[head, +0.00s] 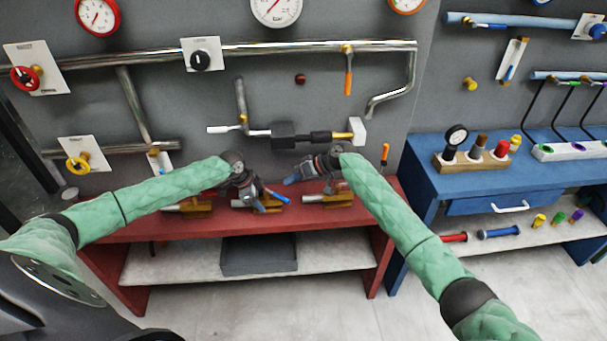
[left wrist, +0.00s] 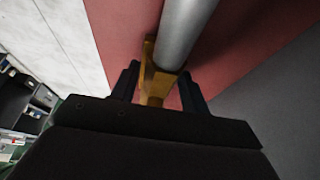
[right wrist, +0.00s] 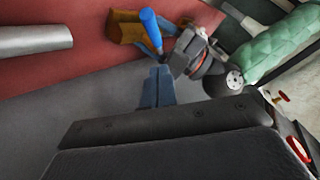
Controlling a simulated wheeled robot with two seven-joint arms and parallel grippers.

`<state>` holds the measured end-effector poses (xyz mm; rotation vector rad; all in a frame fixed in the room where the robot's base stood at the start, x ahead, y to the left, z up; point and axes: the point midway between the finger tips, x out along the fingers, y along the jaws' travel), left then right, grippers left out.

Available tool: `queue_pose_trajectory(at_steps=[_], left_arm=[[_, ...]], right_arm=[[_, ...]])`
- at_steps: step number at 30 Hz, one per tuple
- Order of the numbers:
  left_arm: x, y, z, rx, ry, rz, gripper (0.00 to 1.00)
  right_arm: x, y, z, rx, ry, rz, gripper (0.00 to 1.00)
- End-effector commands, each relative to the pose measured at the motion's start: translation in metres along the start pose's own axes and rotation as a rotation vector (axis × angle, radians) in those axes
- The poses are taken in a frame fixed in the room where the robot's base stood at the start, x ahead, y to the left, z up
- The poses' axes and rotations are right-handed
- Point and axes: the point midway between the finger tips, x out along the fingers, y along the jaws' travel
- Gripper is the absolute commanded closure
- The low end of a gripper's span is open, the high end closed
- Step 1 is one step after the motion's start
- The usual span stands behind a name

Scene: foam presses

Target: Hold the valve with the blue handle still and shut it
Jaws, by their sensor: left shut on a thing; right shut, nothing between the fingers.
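The brass valve (left wrist: 155,82) sits between my left fingers in the left wrist view, with a grey pipe rising from it. In the right wrist view its blue handle (right wrist: 150,30) angles across the brass body (right wrist: 125,27). In the head view the blue handle (head: 279,197) shows on the red bench. My left gripper (head: 262,206) is shut on the valve body, also in the right wrist view (right wrist: 185,48). My right gripper (head: 290,181) is shut and empty. Its fingertips (right wrist: 158,72) are close to the handle's end; I cannot tell whether they touch.
Other brass valves stand on the red bench (head: 120,230), left (head: 190,208) and right (head: 328,198). Wall pipes, gauges and a horizontal fitting (head: 283,135) are behind my grippers. A dark bin (head: 258,256) sits on the lower shelf. A blue bench (head: 425,165) stands right.

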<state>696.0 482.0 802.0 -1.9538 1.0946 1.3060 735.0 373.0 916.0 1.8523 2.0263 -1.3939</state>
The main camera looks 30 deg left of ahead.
Motion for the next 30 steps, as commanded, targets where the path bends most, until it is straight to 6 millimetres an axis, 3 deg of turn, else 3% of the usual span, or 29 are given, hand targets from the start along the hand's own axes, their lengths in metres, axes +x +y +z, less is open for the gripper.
queue_pose_trajectory(at_steps=[3,9,30], left_arm=[[-0.001,0.0,0.0,0.0,0.0,-0.001,0.91],[-0.001,0.0,0.0,0.0,0.0,-0.001,0.91],[0.0,0.0,0.0,0.0,0.0,-0.001,0.91]], right_arm=[[0.011,0.001,0.015,0.002,-0.001,0.0,1.0],[0.021,0.001,0.025,0.002,0.0,0.001,1.0],[0.025,-0.003,0.031,0.033,0.028,0.034,1.0]])
